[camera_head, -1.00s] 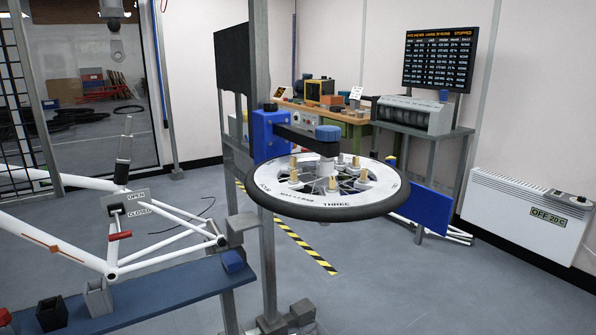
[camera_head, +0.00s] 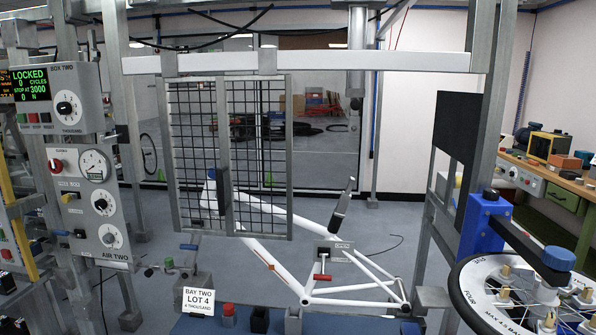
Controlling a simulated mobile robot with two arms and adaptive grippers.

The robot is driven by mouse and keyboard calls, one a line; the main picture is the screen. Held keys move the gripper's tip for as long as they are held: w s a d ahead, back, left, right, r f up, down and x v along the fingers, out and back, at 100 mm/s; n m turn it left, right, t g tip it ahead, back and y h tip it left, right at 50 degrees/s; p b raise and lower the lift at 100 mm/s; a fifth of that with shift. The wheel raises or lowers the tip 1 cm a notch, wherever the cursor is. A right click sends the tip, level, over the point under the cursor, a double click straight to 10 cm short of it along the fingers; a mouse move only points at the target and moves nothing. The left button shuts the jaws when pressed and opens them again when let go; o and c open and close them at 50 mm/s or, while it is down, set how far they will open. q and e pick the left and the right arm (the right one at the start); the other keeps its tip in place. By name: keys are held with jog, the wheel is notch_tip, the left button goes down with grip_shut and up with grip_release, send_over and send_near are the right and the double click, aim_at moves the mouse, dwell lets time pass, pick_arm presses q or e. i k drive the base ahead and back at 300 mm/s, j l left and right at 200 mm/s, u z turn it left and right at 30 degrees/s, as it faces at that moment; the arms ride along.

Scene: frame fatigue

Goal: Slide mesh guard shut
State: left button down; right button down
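The mesh guard (camera_head: 290,160) is a grey-framed panel of dark wire mesh hanging below a white horizontal rail (camera_head: 300,63). It covers the left part of the bay opening, and the space to its right is uncovered. A vertical grey bar (camera_head: 222,160) shows near its middle; I cannot tell whether it is part of the guard. A white bicycle frame (camera_head: 350,290) stands behind and to the right of the guard. Neither of my grippers is in view.
A control post with a panel reading LOCKED (camera_head: 32,80) stands at the left. A small plate with a red handle (camera_head: 322,277) is by the bike frame. A wheel (camera_head: 500,312) on a blue mount stands at right.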

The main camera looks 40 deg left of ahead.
aim_at(267, 57)
jog(key=k+j+u, duration=0.1)
jog(key=u, duration=1.45)
jog(key=k+j, duration=0.05)
